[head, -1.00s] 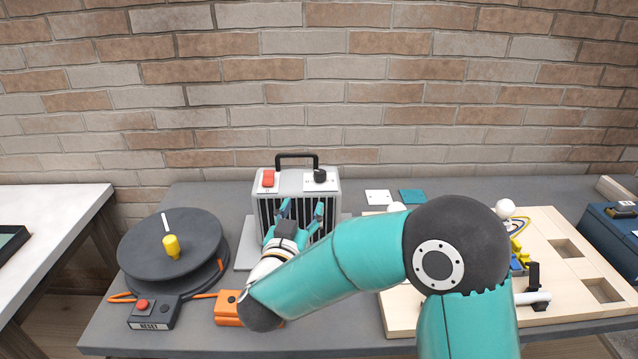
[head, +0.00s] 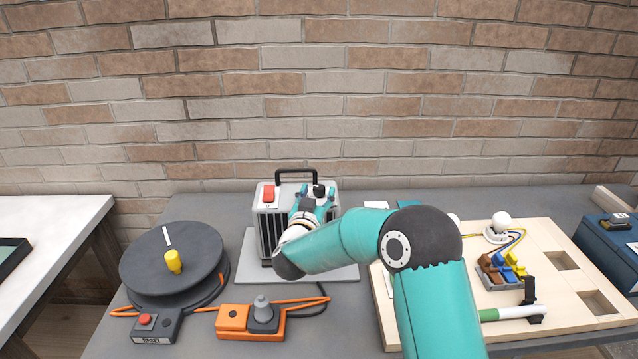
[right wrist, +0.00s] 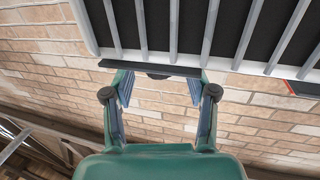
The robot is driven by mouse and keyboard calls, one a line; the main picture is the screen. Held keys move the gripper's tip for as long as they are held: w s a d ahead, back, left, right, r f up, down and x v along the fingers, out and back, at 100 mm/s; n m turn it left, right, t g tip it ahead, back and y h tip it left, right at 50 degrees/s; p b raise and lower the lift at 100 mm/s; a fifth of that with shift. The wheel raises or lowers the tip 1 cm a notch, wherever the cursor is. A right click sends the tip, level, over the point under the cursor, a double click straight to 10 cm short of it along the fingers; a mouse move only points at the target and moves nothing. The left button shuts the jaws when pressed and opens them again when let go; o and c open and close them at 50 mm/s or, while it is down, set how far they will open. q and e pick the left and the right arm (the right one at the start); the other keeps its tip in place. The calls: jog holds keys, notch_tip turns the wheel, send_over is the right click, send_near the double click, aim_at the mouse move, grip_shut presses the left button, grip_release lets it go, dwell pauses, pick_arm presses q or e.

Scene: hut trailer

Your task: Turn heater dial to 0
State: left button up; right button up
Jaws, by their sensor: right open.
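The heater (head: 268,228) is a light grey box with a dark front grille and a black handle (head: 296,172) on top. A red switch (head: 269,194) sits at the top left. The black dial (head: 319,189) at the top right is partly hidden by my right gripper (head: 321,196). The dial's pointer and scale cannot be read. In the right wrist view my right gripper (right wrist: 160,88) is open, its fingers apart below the heater's grille (right wrist: 190,30), with a small dark part showing between the fingertips. My left gripper is not in view.
Left of the heater stand a dark cable reel (head: 170,262) and a reset box (head: 157,327). An orange socket box (head: 233,320) lies in front. A wooden board (head: 545,300) with parts is at the right. A brick wall (head: 400,90) closes the back.

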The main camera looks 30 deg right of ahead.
jog(key=shift+x, duration=1.25)
grip_shut()
